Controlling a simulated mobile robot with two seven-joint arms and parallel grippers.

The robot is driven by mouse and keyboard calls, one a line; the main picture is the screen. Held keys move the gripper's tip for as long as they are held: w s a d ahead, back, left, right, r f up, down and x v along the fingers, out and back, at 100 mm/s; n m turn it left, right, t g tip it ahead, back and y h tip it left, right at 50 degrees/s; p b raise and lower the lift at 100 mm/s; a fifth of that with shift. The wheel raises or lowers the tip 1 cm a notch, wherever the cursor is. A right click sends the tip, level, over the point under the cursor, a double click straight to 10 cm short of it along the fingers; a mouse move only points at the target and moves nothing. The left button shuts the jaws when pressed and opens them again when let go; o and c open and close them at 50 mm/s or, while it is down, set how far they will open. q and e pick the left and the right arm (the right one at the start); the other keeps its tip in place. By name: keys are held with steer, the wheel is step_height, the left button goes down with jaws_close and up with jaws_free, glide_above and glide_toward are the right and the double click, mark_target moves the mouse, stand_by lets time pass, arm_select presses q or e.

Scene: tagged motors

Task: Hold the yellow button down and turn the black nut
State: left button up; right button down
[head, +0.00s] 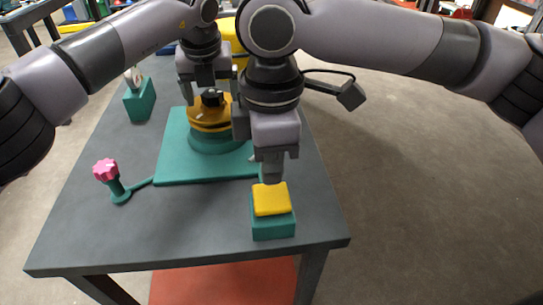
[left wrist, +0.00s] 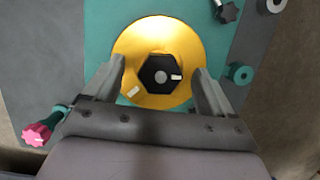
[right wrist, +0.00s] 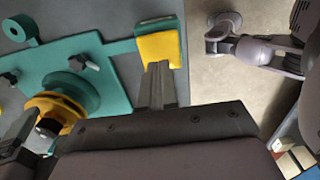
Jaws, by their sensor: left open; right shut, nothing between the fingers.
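The yellow button (head: 271,199) sits on a teal block (head: 273,226) near the table's front right. My right gripper (head: 271,180) is shut and empty, its fingertips at the button's far edge; contact is hard to tell. In the right wrist view the button (right wrist: 160,48) lies just beyond the fingertips. The black nut (left wrist: 160,74) is in the middle of a yellow disc (left wrist: 185,45) and bears a white mark. My left gripper (left wrist: 160,75) is open, its fingers on either side of the nut with gaps. In the head view the nut (head: 211,98) shows below the left gripper.
A pink knob (head: 106,171) on a teal post stands at the left of the grey table (head: 190,228). A teal plate (head: 180,168) carries the disc. A teal block (head: 139,103) stands at the back left. The front left table is clear.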

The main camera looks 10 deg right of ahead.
mark_target(272, 197)
steer(key=shift+f, duration=2.55)
arm_select(q)
steer(key=c, duration=1.1)
steer(key=shift+o, duration=0.2)
steer(key=n+y, duration=0.1)
steer(key=n, duration=0.3)
steer(key=shift+d+n, duration=0.1)
steer(key=shift+n, duration=0.2)
steer(key=o, duration=1.1)
steer(key=shift+c, duration=0.2)
